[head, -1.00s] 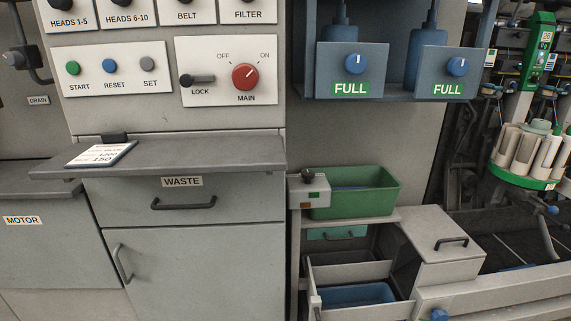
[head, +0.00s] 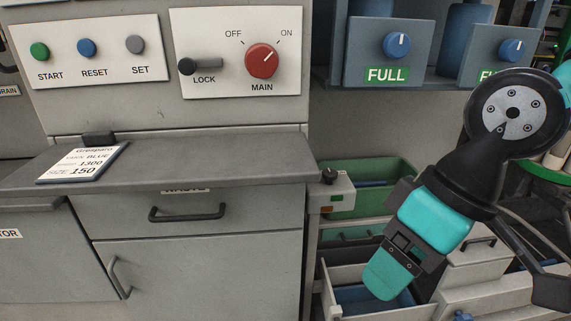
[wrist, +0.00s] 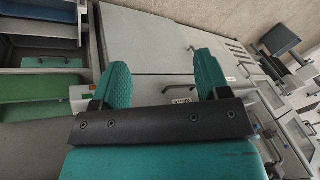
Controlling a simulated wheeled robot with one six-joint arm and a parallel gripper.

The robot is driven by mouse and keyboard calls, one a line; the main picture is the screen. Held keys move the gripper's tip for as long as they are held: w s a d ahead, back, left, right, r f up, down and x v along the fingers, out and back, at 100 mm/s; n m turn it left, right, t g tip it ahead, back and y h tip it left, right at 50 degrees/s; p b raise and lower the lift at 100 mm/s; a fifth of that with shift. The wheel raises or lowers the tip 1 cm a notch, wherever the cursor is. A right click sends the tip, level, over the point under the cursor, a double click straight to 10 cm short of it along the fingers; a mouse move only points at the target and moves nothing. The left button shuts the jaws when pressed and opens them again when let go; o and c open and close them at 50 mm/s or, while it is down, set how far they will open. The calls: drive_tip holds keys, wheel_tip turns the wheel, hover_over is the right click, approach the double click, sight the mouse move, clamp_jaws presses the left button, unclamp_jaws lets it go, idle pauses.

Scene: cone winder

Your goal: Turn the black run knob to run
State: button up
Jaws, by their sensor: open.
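The black knob (head: 330,176) sits on top of a small light-grey box (head: 338,196) with a green and an orange-red patch on its front, left of the green bin. The knob is too small for me to read its setting. My gripper (head: 388,277) hangs right of and below this box in the head view, apart from it, in front of the lower trays. In the wrist view my gripper (wrist: 164,80) shows its two teal fingers spread, with nothing between them. The pale box (wrist: 82,97) appears left of the fingers there; its knob is not clear.
A grey shelf (head: 200,172) with a card (head: 82,163) juts out left of the box. The green bin (head: 375,170) stands just behind and right of it. The MAIN switch panel (head: 235,85) and blue-grey FULL boxes (head: 388,50) are above.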

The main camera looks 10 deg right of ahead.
drive_tip(key=w+d+t+p, duration=0.1)
drive_tip(key=w+d+p, duration=0.2)
drive_tip(key=w, duration=1.2)
drive_tip(key=w+d+f+n+t+h+p, duration=0.1)
drive_tip(key=w+d+f+p, duration=0.1)
drive_tip(key=w+d+f, duration=0.4)
drive_tip(key=w+d+f+n+t+p, duration=0.15)
drive_tip(key=w+d, duration=0.25)
drive_tip(key=w, duration=0.5)
hover_over(331, 173)
drive_tip(key=s+d, duration=0.1)
drive_tip(key=shift+d+f+m+g+p, duration=0.1)
drive_tip(key=shift+d+m+g+p, duration=0.1)
drive_tip(key=shift+m+g+p, duration=0.1)
drive_tip(key=x, duration=0.4)
drive_tip(key=shift+s+d, duration=0.1)
drive_tip(key=shift+s, duration=0.05)
drive_tip(key=shift+f, duration=0.5)
drive_tip(key=c, duration=0.9)
